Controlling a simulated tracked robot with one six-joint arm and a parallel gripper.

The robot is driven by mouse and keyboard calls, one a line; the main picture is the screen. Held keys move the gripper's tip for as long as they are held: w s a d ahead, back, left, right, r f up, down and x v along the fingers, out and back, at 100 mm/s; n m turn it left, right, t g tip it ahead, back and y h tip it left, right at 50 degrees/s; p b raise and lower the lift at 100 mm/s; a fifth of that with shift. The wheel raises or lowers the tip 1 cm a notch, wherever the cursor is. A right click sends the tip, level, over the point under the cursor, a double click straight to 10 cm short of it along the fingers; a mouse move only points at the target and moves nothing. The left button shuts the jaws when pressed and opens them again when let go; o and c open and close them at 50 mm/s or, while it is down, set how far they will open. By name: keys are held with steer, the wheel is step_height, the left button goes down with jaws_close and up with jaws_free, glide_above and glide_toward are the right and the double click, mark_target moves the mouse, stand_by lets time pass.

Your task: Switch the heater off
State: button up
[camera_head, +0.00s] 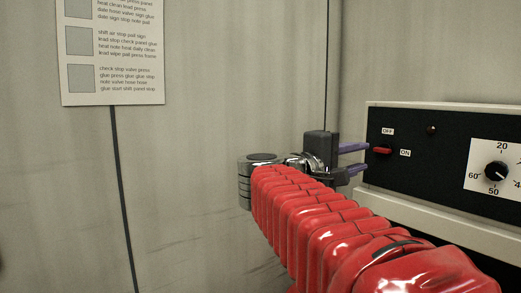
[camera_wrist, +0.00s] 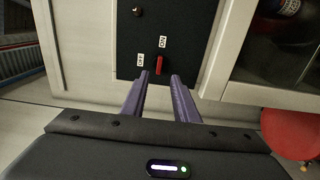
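The heater's black control panel (camera_head: 420,170) is at the right of the head view and at the top of the wrist view (camera_wrist: 190,30). Its small red switch (camera_head: 382,150) lies in line with the ON label (camera_head: 405,153); the OFF label (camera_head: 387,131) is above it. The switch also shows in the wrist view (camera_wrist: 159,66). My gripper (camera_wrist: 160,77) is open, its two purple fingers pointing at the panel. In the wrist view, the switch appears between and just beyond the fingertips. I cannot tell whether a finger touches it.
A dark round lamp (camera_head: 432,130) and a dial (camera_head: 497,171) with numbers are on the same panel. A pale ledge (camera_head: 400,205) runs below it. A paper notice (camera_head: 110,50) hangs on the wall at left. A red round object (camera_wrist: 292,133) is low right in the wrist view.

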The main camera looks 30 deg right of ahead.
mark_target(380, 152)
steer(key=shift+w+d, duration=0.2)
steer(key=shift+d, duration=1.85)
steer(key=shift+w+d, duration=0.2)
steer(key=shift+d, duration=1.85)
steer(key=shift+c, duration=0.6)
jaws_close()
steer(key=shift+a, duration=0.3)
steer(key=shift+d, duration=0.2)
